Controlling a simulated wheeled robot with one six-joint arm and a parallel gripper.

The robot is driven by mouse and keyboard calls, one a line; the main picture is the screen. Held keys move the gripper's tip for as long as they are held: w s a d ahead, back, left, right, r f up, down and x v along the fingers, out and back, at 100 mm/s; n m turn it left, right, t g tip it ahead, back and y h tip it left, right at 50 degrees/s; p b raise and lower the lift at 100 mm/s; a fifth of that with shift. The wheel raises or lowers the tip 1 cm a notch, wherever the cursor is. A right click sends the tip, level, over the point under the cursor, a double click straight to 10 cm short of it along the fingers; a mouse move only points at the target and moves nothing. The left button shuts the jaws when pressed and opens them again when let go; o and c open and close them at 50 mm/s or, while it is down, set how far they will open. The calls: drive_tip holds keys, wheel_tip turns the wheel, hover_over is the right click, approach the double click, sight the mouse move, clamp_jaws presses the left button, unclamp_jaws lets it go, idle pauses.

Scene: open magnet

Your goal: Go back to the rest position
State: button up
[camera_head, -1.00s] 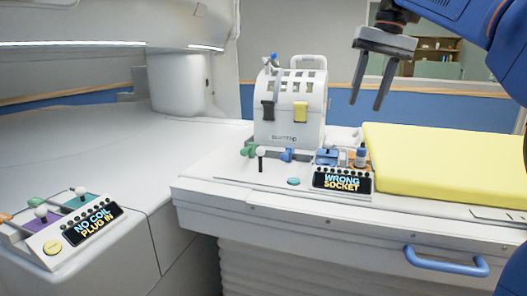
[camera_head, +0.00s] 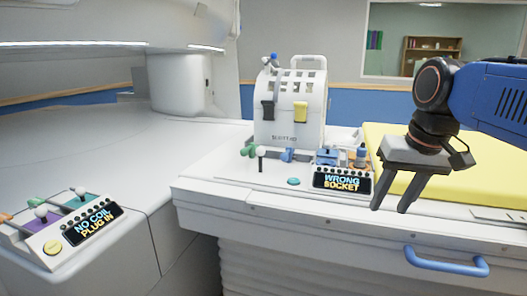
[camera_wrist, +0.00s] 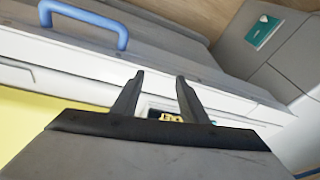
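My gripper (camera_head: 394,193) is at the right in the head view, pointing down in front of the yellow pad, with its two dark fingers apart and nothing between them. It also shows in the wrist view (camera_wrist: 158,88), again with a gap between the fingers. The white coil (camera_head: 290,122) with a black and a yellow clip stands upright on the table, left of my gripper. A display reading "WRONG SOCKET" (camera_head: 341,181) sits just left of my fingers. A second display reading "NO COIL PLUG IN" (camera_head: 96,224) is at the lower left.
The yellow pad (camera_head: 400,140) lies on the white table behind my gripper. A blue handle (camera_head: 446,262) juts from the table front; it shows in the wrist view (camera_wrist: 84,14). Small green and blue plugs sit before the coil.

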drive_tip(key=s+d+f+t, duration=0.1)
drive_tip(key=s+f, duration=0.4)
drive_tip(key=f, duration=0.4)
drive_tip(key=s+f+n, duration=0.1)
drive_tip(key=s+f, duration=0.5)
drive_tip(key=f, duration=0.4)
drive_tip(key=shift+d+t+h, duration=0.4)
